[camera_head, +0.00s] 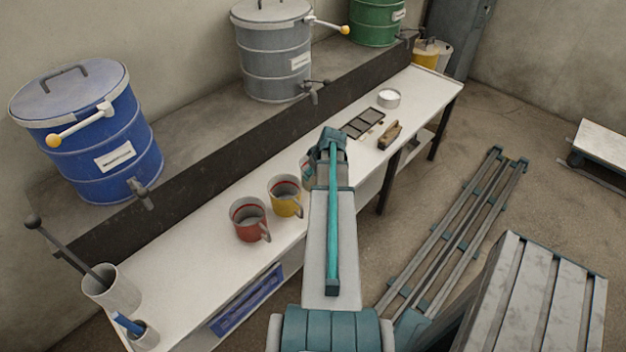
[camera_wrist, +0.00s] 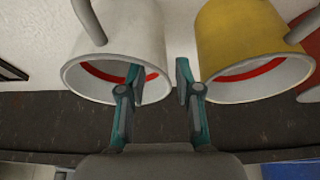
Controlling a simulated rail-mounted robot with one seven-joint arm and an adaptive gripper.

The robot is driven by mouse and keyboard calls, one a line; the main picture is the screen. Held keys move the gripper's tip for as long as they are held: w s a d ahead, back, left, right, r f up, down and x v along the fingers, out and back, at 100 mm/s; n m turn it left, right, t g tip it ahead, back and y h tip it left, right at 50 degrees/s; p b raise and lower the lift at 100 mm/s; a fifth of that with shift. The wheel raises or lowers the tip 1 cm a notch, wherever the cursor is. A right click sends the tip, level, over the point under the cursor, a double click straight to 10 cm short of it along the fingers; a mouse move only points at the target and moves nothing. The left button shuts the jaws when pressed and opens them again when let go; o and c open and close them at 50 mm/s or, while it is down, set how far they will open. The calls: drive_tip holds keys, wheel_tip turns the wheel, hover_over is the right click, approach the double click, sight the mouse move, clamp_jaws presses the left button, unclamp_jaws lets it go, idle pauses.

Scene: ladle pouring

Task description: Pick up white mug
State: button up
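The white mug (camera_wrist: 135,30) with a red inner band is left of centre in the wrist view, its handle at the upper left. My gripper (camera_wrist: 158,75) is open. Its left finger overlaps the white mug's opening and its right finger is in the gap between the white mug and the yellow mug (camera_wrist: 238,35). The white mug's right wall lies between the fingers. I cannot tell whether either finger touches it. In the head view, the white mug (camera_head: 306,168) is mostly hidden behind my arm.
The yellow mug (camera_head: 285,197) and a red mug (camera_head: 249,221) stand to the left on the white bench (camera_head: 185,262). A white cylindrical container (camera_head: 110,290) is at the near left end. A dark tray (camera_head: 362,124) and a brush-like block (camera_head: 390,135) lie beyond my arm.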

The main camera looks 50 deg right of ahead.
sight(304, 184)
drive_tip(key=shift+p+x, duration=0.65)
drive_tip(key=shift+x, duration=2.55)
clamp_jaws()
